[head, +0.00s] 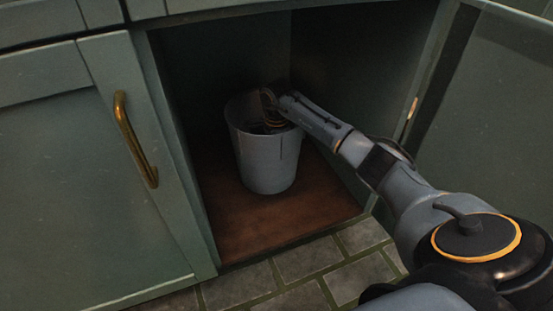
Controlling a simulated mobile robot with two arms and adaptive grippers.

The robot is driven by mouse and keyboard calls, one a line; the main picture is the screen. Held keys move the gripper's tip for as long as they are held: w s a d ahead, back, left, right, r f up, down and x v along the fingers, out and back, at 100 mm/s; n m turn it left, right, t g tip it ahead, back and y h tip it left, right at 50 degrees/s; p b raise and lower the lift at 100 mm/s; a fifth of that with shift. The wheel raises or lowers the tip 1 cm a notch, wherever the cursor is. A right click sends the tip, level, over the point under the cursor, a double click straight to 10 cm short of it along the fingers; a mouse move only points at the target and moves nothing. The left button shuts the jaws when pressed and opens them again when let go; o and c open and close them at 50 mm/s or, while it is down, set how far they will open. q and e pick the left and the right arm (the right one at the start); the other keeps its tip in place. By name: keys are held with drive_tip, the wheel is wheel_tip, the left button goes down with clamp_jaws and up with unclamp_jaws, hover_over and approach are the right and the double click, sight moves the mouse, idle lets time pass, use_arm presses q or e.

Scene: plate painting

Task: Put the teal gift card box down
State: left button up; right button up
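No teal gift card box can be made out in the head view. My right arm reaches from the lower right into the open cabinet. My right gripper (270,110) is at the mouth of a light grey bin (268,165), partly below its rim. The gripper is small and dark against the bin's inside, so whether it is open, shut or holding something cannot be told. What lies in the bin is hidden in shadow. My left gripper is not in view.
The bin stands upright on the brown cabinet floor (245,228). An open cabinet door (490,130) is at the right. A closed green door (60,190) with a brass handle (135,140) is at the left. Floor tiles (310,260) lie in front.

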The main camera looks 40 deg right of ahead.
drive_tip(key=shift+f, duration=0.6)
drive_tip(key=o, duration=1.4)
drive_tip(key=shift+r, duration=0.4)
wheel_tip(320, 180, up, 12)
drive_tip(key=p, duration=0.7)
drive_tip(key=shift+r, duration=0.2)
